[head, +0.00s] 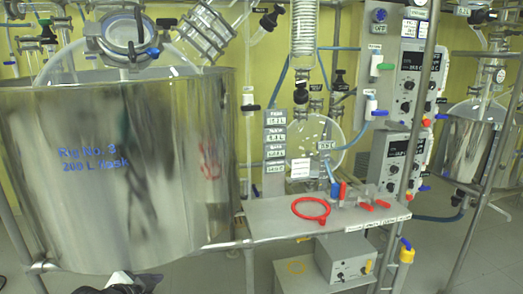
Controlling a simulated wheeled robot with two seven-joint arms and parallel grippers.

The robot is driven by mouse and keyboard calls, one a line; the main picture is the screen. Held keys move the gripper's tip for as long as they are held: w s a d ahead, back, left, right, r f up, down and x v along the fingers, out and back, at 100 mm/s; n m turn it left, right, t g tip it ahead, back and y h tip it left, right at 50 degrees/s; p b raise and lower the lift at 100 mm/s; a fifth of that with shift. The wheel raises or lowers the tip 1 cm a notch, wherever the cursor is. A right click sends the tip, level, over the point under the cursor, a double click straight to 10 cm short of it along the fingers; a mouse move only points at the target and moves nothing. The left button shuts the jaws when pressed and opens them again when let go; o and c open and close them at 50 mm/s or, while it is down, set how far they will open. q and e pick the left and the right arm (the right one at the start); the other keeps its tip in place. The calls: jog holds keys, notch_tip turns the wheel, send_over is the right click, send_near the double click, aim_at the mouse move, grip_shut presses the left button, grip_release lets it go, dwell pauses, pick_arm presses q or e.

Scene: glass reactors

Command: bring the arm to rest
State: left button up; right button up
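Neither of my grippers can be made out in the head view. A small black and white part, which looks like part of my arm, shows at the bottom edge, left of the middle, in front of the large steel vessel (120,185). Its fingers, if any, are below the picture, so I cannot see whether it holds anything.
The steel vessel fills the left. A grey shelf (275,222) with a red ring (311,209) and red valve handles (375,205) stands at centre right. Control boxes (406,75) rise above it. A grey box (345,257) sits below. A second steel vessel (468,148) is far right.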

pick_arm(q)
jog(key=s+d+f+n, duration=0.3)
jog(key=s+d+f, duration=0.1)
jog(key=s+f, duration=0.95)
jog(key=s+d+f+n, duration=0.1)
jog(key=s+f, duration=0.1)
jog(key=s, duration=0.6)
jog(key=s+d+f+n, duration=0.1)
jog(key=s+f, duration=0.2)
jog(key=s, duration=0.6)
jog(key=shift+f+n+g+y, duration=0.3)
jog(key=shift+f+g, duration=0.05)
jog(key=shift+g, duration=0.05)
jog(key=shift+c, duration=0.2)
